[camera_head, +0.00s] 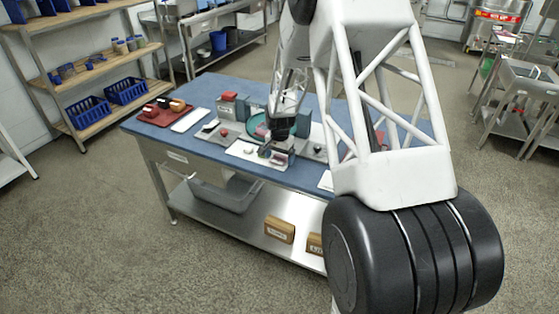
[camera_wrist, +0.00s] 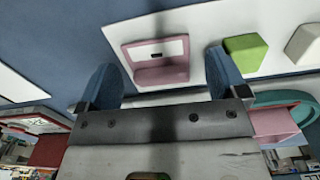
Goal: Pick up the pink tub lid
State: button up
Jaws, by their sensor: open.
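A pink piece with a white panel and a small dark spot (camera_wrist: 157,72), which looks like the pink tub lid, lies on a white mat (camera_wrist: 207,25) in the wrist view. My gripper (camera_wrist: 164,78) is open, with one blue-tipped finger to each side of it in the picture. The fingers do not visibly touch it, and the height between them is hard to judge. In the head view my gripper (camera_head: 278,143) is low over the front part of the blue table, and the pink piece is too small and covered to make out clearly.
A green block (camera_wrist: 245,53) and a white block (camera_wrist: 304,45) stand right of the pink piece. A teal round item (camera_wrist: 285,97) and a pink box (camera_wrist: 274,122) are lower right. The blue table (camera_head: 325,165) also holds a red tray (camera_head: 146,117) at left.

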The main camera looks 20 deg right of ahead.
dwell(0.4)
jog(key=c, duration=1)
jog(key=shift+r, duration=0.2)
jog(key=shift+r, duration=0.45)
notch_tip(320, 180, up, 2)
jog(key=shift+r, duration=0.1)
jog(key=s+a+r, duration=0.1)
jog(key=s+a, duration=0.1)
jog(key=s, duration=1.3)
jog(key=shift+s+a+r, duration=0.15)
jog(key=shift+s+r, duration=0.1)
jog(key=shift+s, duration=0.15)
jog(key=shift+w, duration=0.1)
send_near(279, 156)
jog(key=w, duration=0.5)
jog(key=w+r, duration=0.1)
jog(key=w, duration=1)
jog(key=shift+w+a+r, duration=0.15)
jog(key=shift+w+a, duration=0.15)
